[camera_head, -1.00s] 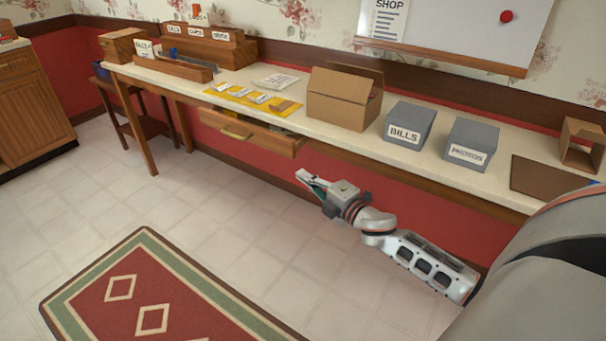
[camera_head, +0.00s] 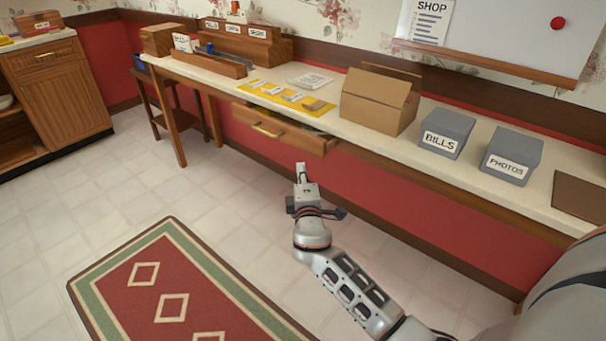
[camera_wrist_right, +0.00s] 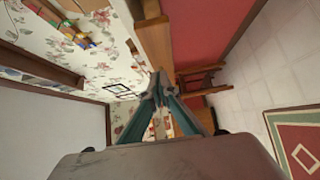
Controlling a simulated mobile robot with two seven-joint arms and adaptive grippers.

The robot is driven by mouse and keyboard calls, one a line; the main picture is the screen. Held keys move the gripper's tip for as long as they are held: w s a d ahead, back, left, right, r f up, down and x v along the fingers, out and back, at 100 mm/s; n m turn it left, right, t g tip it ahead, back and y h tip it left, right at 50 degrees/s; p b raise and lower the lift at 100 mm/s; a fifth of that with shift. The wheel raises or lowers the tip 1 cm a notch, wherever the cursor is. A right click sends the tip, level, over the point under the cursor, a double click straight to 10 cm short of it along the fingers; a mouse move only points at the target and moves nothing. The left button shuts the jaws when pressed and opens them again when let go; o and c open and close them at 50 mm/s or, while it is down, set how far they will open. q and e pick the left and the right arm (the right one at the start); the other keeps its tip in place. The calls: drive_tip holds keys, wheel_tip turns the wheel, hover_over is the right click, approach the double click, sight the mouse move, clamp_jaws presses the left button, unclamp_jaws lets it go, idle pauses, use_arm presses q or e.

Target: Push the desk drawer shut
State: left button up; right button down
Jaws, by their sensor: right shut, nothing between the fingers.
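The wooden desk drawer (camera_head: 276,128) hangs partly open under the cream desk top (camera_head: 330,118) in the head view. Its front carries a brass handle (camera_head: 267,131). My right gripper (camera_head: 301,168) is below and in front of the drawer's right end, pointing toward the desk, and looks apart from it. Its fingers are together and empty. In the right wrist view the same gripper (camera_wrist_right: 158,92) shows its fingertips meeting, and the drawer cannot be clearly made out there. My left gripper is not in view.
On the desk stand an open cardboard box (camera_head: 376,102), a grey bills box (camera_head: 446,132), a grey photos box (camera_head: 511,155) and a wooden organizer (camera_head: 232,42). A red rug (camera_head: 170,290) lies on the tiled floor. The floor before the drawer is clear.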

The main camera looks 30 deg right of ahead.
sight(319, 146)
drive_tip(key=w+d, duration=0.2)
drive_tip(key=w, duration=0.1)
drive_tip(key=w+d+b, duration=0.1)
drive_tip(key=w+d, duration=0.2)
drive_tip(key=shift+w+d+f, duration=0.15)
drive_tip(key=shift+w, duration=0.1)
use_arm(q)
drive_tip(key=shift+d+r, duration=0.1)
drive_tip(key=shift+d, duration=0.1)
use_arm(e)
drive_tip(key=shift+w+d, duration=0.2)
drive_tip(key=shift+d, duration=0.35)
